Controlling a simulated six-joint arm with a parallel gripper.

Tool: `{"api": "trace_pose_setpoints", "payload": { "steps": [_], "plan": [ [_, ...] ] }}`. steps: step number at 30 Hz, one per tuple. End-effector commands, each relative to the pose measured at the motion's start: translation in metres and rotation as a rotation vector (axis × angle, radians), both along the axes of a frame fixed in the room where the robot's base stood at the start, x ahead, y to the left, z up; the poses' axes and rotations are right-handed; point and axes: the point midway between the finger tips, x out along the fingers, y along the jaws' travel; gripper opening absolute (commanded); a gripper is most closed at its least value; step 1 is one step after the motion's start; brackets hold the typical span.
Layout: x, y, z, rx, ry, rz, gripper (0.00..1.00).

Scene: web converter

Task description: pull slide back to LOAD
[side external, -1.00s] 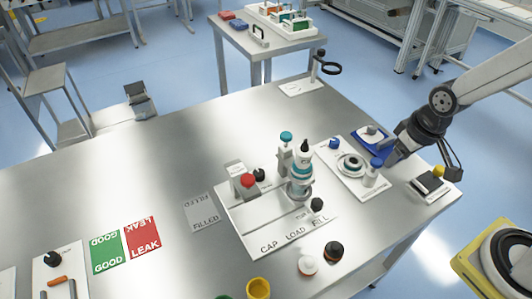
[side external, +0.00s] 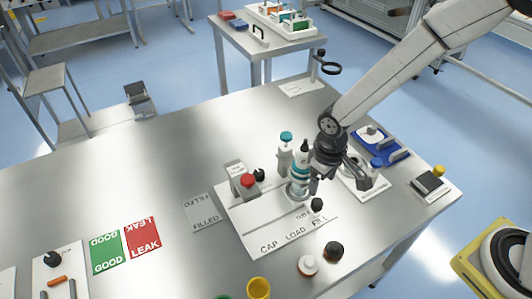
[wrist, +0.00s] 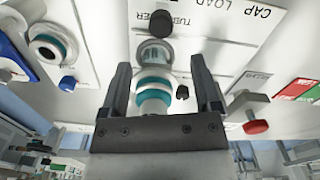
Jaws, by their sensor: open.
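The white slide fixture (side external: 255,236) is marked CAP, LOAD and FILL along its front. A round holder with teal bands (side external: 298,188) stands near its FILL end; it shows in the wrist view (wrist: 154,88) as well. A black knob (side external: 317,204) is in front of the holder, beside the FILL mark; the wrist view shows it (wrist: 161,23) beyond my fingertips. My gripper (side external: 338,186) is open, just right of the holder and above the fixture's right side. In the wrist view my fingers (wrist: 162,68) appear either side of the holder. I cannot tell whether they touch it.
A red knob (side external: 248,180) on a post stands left of the holder, a teal-topped post (side external: 286,139) behind it. Loose caps (side external: 334,249) lie in front.

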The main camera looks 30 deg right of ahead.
Motion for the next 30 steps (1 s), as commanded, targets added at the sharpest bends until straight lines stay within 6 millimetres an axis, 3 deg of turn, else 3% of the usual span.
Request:
{"api": "trace_pose_setpoints", "payload": {
  "steps": [14, 30],
  "plan": [
    [0.000, 0.002, -0.010, -0.001, 0.005, 0.003, 0.81],
    [0.000, 0.001, -0.063, -0.001, 0.004, 0.003, 0.81]
  ]
}}
